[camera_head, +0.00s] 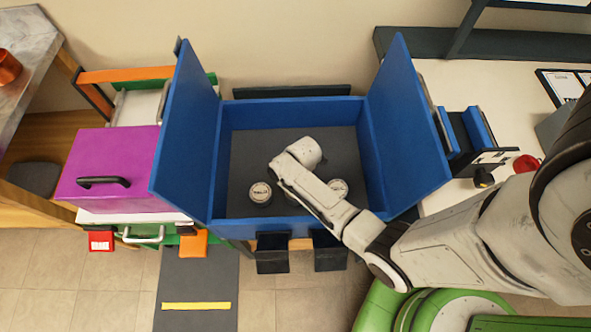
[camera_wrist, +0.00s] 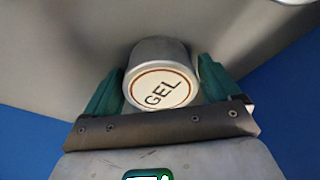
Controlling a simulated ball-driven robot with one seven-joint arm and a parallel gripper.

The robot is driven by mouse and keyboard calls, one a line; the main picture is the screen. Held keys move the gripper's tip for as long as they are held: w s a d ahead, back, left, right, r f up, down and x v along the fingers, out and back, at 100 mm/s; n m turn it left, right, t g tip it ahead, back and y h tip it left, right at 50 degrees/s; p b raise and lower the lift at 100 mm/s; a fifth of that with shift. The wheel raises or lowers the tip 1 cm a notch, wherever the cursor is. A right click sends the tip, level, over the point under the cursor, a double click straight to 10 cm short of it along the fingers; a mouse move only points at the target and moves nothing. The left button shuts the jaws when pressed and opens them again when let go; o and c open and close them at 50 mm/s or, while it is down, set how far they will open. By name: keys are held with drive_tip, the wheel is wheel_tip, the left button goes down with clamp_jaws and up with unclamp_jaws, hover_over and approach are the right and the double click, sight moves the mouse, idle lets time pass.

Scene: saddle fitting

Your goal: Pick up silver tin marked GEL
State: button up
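The silver tin marked GEL (camera_wrist: 160,88) shows in the wrist view, its round white lid with a brown ring facing the camera. My gripper (camera_wrist: 161,72) has one green finger on each side of the tin, with narrow gaps seeming to show near the fingertips. The tin rests against a grey surface. In the head view my forearm reaches over the blue box and hides my gripper. Two round white-lidded tins show there, one left of the arm (camera_head: 260,192) and one right of it (camera_head: 338,187); their labels are too small to read.
The blue box (camera_head: 290,113) has a dark floor, and tall blue flaps (camera_head: 185,130) (camera_head: 408,125) stand at both sides. A purple case (camera_head: 112,165) is at the left. The back of the box floor is clear. Black bins (camera_head: 272,255) hang at its front.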

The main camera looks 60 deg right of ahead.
drive_tip(key=c, duration=0.9)
drive_tip(key=shift+c, duration=0.2)
drive_tip(key=shift+r, duration=0.15)
